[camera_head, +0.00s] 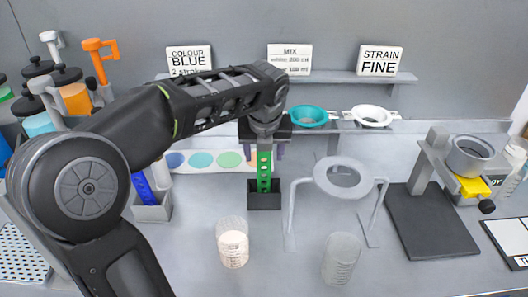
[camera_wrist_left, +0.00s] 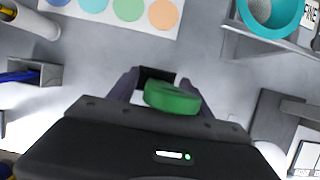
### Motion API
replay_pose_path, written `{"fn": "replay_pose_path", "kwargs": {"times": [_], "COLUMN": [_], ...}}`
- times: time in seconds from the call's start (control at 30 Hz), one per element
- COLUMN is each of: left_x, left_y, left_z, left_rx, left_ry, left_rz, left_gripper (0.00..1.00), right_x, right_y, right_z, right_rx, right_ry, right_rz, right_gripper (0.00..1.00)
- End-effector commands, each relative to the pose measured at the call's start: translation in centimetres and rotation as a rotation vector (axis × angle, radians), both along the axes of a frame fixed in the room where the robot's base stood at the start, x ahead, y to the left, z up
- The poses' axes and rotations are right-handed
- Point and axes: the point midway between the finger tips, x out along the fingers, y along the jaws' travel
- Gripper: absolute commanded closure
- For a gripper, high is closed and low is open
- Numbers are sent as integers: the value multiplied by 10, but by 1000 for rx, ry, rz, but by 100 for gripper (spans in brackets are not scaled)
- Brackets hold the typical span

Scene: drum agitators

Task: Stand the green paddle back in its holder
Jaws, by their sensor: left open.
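The green paddle (camera_head: 264,174), a flat strip with a row of holes, stands upright with its lower end at the dark square holder (camera_head: 264,201). My left gripper (camera_head: 263,153) is above it, pointing down, with open fingers on either side of the paddle's upper part. In the left wrist view the paddle's green top (camera_wrist_left: 172,98) shows between the fingers, close to the camera, and part of the dark holder (camera_wrist_left: 157,74) shows beyond it. Whether the paddle's lower end is fully seated is hard to tell. My right gripper is not in view.
A beaker of pale contents (camera_head: 233,246) and an empty beaker (camera_head: 341,259) stand in front. A grey ring stand (camera_head: 343,177) is close to the right of the holder. A blue paddle (camera_head: 143,187) stands in a grey holder (camera_head: 152,211) to the left.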

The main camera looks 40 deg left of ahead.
Motion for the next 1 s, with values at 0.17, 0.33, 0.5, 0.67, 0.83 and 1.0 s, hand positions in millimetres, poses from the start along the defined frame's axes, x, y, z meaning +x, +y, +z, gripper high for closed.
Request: {"fn": "replay_pose_path", "kwargs": {"times": [0.17, 0.33, 0.5, 0.67, 0.83, 1.0], "left_x": [-2, -9, -17, -22, -23, -23], "left_y": [-2, -8, -14, -18, -18, -18], "left_z": [8, 31, 57, 71, 73, 72], "left_rx": [0, 1, 0, -1, -1, 0], "left_ry": [-1, -4, -4, -1, -1, 0], "left_rz": [0, -1, 0, 0, 0, 0], "left_gripper": [42, 42, 42, 42, 42, 42], "right_x": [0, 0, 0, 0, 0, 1], "right_y": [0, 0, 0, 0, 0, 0], "right_z": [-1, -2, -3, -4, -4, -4], "right_rx": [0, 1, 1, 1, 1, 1], "right_ry": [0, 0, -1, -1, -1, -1], "right_rz": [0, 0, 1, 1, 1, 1], "right_gripper": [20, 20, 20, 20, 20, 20]}}
